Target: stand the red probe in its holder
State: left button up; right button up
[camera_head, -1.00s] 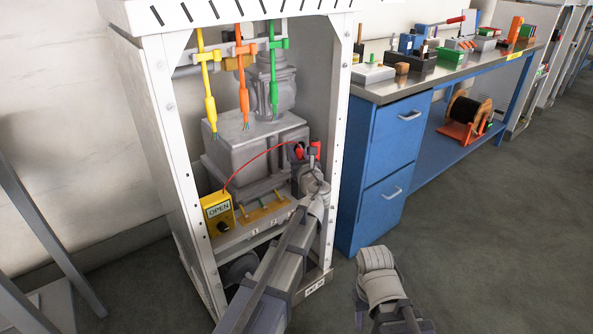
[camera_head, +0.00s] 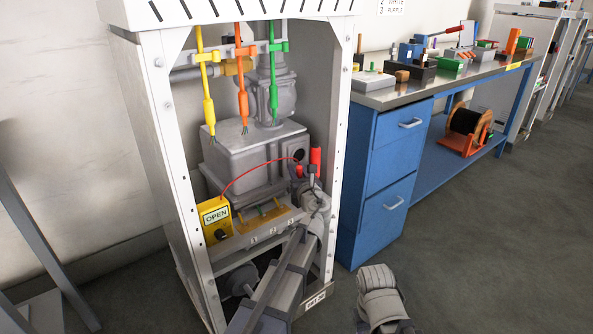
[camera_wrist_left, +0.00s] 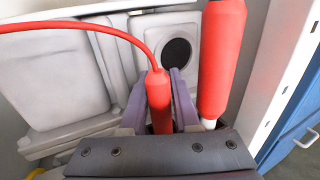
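The red probe (camera_head: 299,171) is a slim red handle whose red cable (camera_head: 245,172) arches to the yellow OPEN box (camera_head: 215,217). In the left wrist view the probe (camera_wrist_left: 159,103) stands roughly upright between the fingers of my left gripper (camera_wrist_left: 160,108), which are closed on its sides. The gripper (camera_head: 301,182) is inside the cabinet at its right side. Just right of it a thicker red cylinder (camera_head: 316,161) with a pale lower end (camera_wrist_left: 208,124) stands upright, apart from the probe. I cannot identify the holder surely. My right gripper is out of view.
The white cabinet post (camera_head: 340,150) rises close to the right of the gripper. Behind stands a grey housing with a dark round hole (camera_wrist_left: 176,52). Yellow, orange and green hanging tools (camera_head: 242,100) are above. A blue bench (camera_head: 385,160) stands right.

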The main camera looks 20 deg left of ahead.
pick_arm(q)
jog(key=o, duration=0.3)
jog(key=shift+o, duration=0.2)
jog(key=shift+r, duration=0.2)
jog(key=v, duration=1.2)
